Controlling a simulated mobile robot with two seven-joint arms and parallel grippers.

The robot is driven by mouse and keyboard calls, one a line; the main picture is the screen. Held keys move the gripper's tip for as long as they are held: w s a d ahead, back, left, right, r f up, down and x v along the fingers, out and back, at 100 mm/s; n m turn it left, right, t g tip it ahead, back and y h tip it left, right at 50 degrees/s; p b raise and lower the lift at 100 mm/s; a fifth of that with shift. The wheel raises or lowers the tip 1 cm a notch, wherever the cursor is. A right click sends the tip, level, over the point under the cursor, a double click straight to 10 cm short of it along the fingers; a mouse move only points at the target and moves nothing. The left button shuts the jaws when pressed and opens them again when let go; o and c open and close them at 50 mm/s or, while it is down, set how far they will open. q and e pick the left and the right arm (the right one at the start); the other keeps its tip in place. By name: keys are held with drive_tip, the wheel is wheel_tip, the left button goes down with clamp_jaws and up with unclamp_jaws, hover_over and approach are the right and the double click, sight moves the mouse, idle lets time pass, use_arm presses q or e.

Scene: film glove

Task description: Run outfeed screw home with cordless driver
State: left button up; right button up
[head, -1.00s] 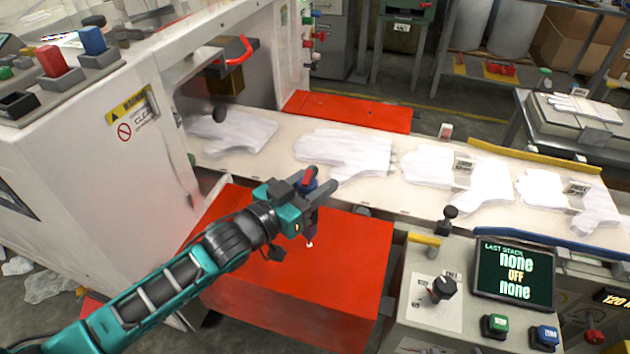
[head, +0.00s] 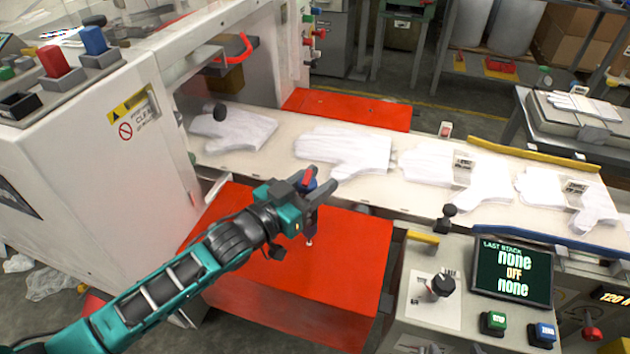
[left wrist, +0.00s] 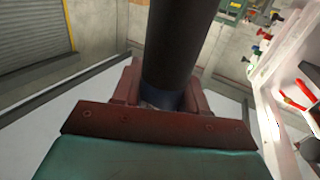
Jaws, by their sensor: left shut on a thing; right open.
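My left gripper (head: 312,188) is shut on the cordless driver (head: 309,208), a small dark blue tool with a red part on top and a pale bit at its lower end. The driver hangs bit down over the red cover in front of the conveyor. In the left wrist view, its dark cylindrical body (left wrist: 182,55) stands between the jaws. I cannot make out the outfeed screw, nor whether the bit touches anything. My right gripper is in neither view.
White gloves (head: 345,150) lie along the conveyor (head: 275,165) behind the driver. The red cover (head: 345,260) lies below it. A control panel (head: 430,310) with a screen (head: 513,272) stands to the right, and the white machine housing (head: 90,190) to the left.

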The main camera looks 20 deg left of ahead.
use_arm(q)
wheel_tip(320, 180, up, 6)
idle(1.0)
drive_tip(key=shift+s, duration=0.1)
